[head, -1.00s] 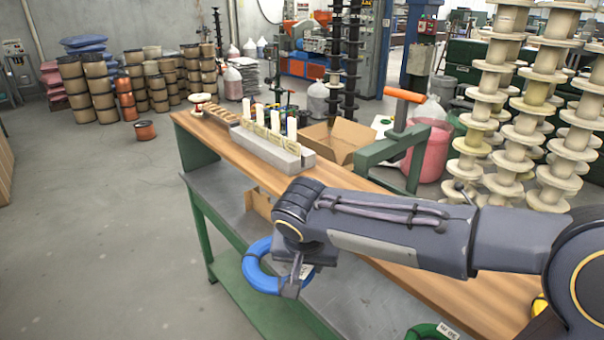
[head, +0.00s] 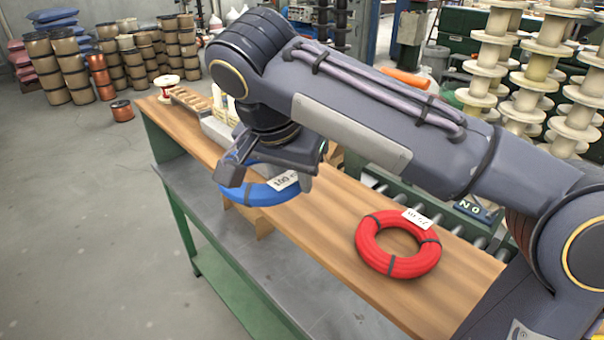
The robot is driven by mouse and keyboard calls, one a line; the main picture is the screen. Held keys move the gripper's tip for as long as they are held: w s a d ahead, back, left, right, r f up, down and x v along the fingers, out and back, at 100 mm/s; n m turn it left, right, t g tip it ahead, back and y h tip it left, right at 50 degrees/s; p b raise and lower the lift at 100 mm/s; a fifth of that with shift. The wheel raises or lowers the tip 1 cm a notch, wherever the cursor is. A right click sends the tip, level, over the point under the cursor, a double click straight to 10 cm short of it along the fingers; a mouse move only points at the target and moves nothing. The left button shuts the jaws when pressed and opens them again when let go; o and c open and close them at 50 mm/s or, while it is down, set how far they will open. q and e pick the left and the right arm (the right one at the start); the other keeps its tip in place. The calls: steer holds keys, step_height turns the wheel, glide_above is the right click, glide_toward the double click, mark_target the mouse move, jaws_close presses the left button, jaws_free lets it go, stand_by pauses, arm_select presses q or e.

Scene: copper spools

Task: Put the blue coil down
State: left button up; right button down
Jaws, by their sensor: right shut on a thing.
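The blue coil (head: 262,196), with dark bands and a white tag, is in the head view left of centre. My right gripper (head: 268,180) is shut on it from above, and the gripper and wrist hide its far part. The coil lies flat, over the front part of the wooden bench top (head: 315,240). I cannot tell whether it touches the wood or hangs just above it. My left gripper is out of view.
A red coil (head: 398,244) lies on the bench top to the right, with clear wood between it and the blue coil. A grey lower shelf (head: 225,226) runs below the front edge. A red-and-white spool (head: 168,84) stands at the far end. Rollers lie behind the red coil.

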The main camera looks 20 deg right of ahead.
steer(key=p, duration=0.1)
glide_toward(324, 202)
steer(key=shift+w+d+f, duration=0.6)
steer(key=shift+w+f, duration=0.05)
steer(key=shift+f, duration=0.2)
steer(key=x, duration=0.2)
steer(key=p+x, duration=0.1)
steer(key=shift+s+a+f, duration=0.15)
steer(key=shift+s, duration=0.1)
steer(key=shift+f, duration=0.35)
steer(key=c, duration=1.5)
jaws_free()
steer(key=shift+f, duration=0.15)
steer(key=o, duration=0.4)
steer(key=shift+o, duration=0.2)
